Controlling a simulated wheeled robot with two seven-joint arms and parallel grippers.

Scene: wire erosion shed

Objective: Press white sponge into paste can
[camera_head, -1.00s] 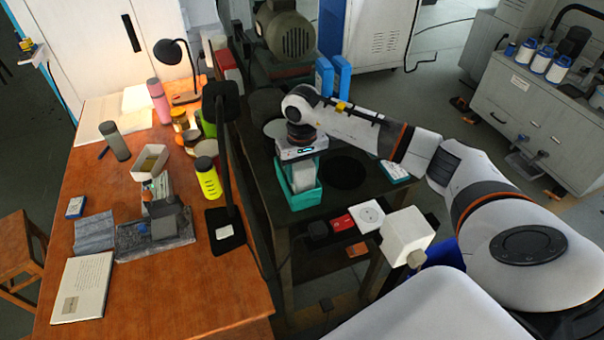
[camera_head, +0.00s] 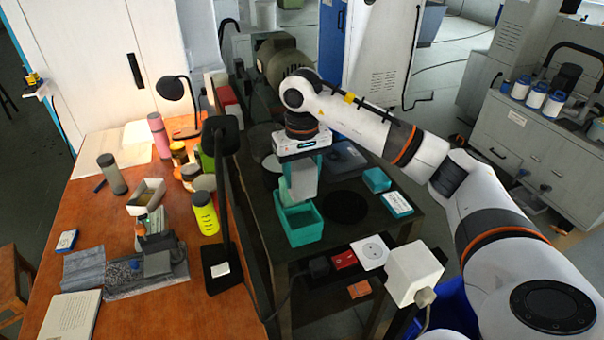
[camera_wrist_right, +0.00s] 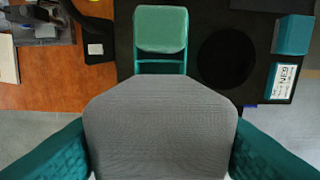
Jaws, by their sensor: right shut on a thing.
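My right gripper (camera_head: 302,180), with teal fingers, is shut on the white sponge (camera_head: 305,182). It holds the sponge upright just above and behind the open teal box (camera_head: 302,238) on the dark side table. In the right wrist view the sponge (camera_wrist_right: 160,128) looks grey and finely textured, between the two teal fingers (camera_wrist_right: 160,155); the teal box (camera_wrist_right: 160,65) is beyond it. I cannot tell which container is the paste can; several cans and jars, including a grey-topped one (camera_head: 204,183), stand on the wooden bench. My left gripper is out of view.
A black disc (camera_head: 346,207), a small teal box (camera_head: 377,180) and a labelled teal-and-white box (camera_head: 397,204) lie right of the teal box. A tall black lamp stand (camera_head: 224,210) and a yellow bottle (camera_head: 205,213) stand to the left on the wooden bench (camera_head: 215,322).

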